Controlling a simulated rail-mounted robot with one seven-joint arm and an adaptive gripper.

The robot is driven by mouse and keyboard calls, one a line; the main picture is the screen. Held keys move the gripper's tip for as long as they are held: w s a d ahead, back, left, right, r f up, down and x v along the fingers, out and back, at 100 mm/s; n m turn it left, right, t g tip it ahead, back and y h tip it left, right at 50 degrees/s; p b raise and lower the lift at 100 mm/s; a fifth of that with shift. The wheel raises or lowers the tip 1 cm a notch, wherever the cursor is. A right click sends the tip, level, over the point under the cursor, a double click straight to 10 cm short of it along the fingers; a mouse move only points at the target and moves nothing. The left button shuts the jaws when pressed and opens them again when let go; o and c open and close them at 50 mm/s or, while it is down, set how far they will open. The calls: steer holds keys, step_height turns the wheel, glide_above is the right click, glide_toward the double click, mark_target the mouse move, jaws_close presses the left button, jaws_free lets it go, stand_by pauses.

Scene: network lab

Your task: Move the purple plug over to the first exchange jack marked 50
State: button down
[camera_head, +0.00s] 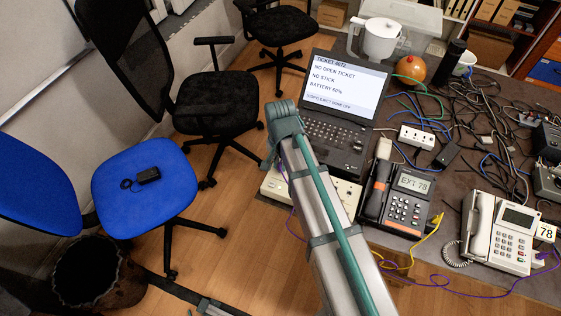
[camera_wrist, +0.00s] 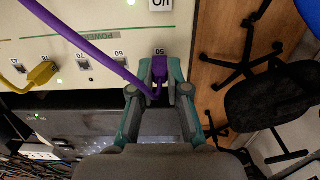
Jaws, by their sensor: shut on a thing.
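In the wrist view my gripper (camera_wrist: 160,92) is shut on the purple plug (camera_wrist: 159,70), with a teal finger on each side of it. The plug is at the cream exchange panel (camera_wrist: 150,20), right by the mark 50, which appears upside down. The jack there is covered by the plug, and I cannot tell whether the plug is seated. Its purple cable (camera_wrist: 75,38) runs to the upper left. In the head view the exchange (camera_head: 345,194) is partly hidden by my arm, and my gripper and the plug do not show.
A yellow plug (camera_wrist: 42,73) sits in a jack further left on the panel. An empty jack (camera_wrist: 83,66) lies between. A laptop (camera_head: 345,100), a dark phone (camera_head: 402,200) marked EXT 78, a white phone (camera_head: 500,235) and tangled cables crowd the table. Chairs (camera_head: 215,105) stand at left.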

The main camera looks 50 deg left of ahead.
steer(key=c, duration=1.1)
jaws_free()
step_height(320, 180, up, 12)
steer(key=shift+f, duration=0.1)
